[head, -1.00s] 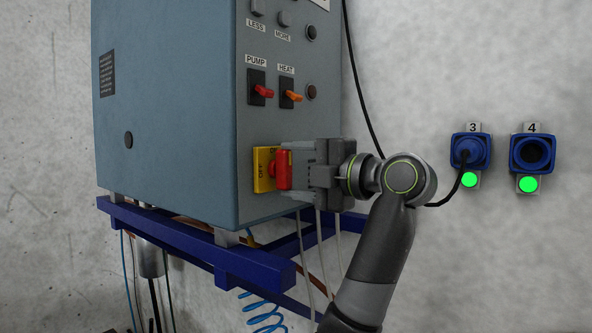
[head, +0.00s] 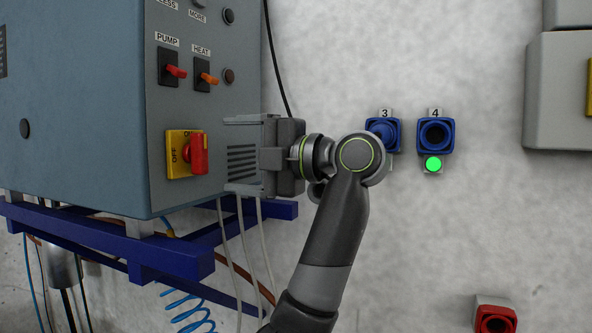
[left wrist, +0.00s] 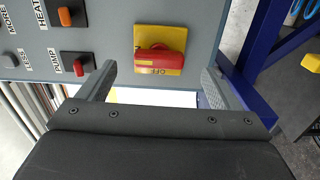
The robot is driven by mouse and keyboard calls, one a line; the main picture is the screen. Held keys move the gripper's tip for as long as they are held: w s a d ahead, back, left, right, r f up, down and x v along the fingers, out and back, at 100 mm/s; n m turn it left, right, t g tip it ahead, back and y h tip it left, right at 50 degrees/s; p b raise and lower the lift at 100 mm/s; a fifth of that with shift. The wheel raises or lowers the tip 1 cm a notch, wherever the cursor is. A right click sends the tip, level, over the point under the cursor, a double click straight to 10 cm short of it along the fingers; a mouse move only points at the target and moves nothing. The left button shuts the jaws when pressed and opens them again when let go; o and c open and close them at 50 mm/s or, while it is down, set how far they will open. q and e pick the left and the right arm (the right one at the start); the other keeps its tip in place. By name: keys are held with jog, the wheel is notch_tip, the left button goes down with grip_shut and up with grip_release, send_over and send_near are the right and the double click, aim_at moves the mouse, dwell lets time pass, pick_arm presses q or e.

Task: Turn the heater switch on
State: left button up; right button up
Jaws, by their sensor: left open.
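The heater switch (head: 207,78) is an orange lever on a black plate under the label HEAT, on the blue-grey cabinet. It also shows at the top left of the left wrist view (left wrist: 65,17). I cannot tell its on or off position. My left gripper (head: 229,155) is open and empty, below and right of the heater switch. It faces the red rotary knob (head: 198,154) on a yellow plate, apart from it. In the left wrist view the knob (left wrist: 160,61) shows between the two spread fingers. My right gripper is not in view.
The red PUMP lever (head: 176,71) is just left of the heater switch. A round dark button (head: 229,76) is to its right. A blue frame (head: 180,260) carries the cabinet, with hoses below. Blue sockets 3 and 4 (head: 434,134) are on the wall at right.

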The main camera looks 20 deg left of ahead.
pick_arm(q)
jog(key=d+b, duration=0.2)
jog(key=d, duration=1)
jog(key=shift+s+b, duration=0.35)
jog(key=shift+s, duration=0.1)
jog(key=shift+a, duration=0.1)
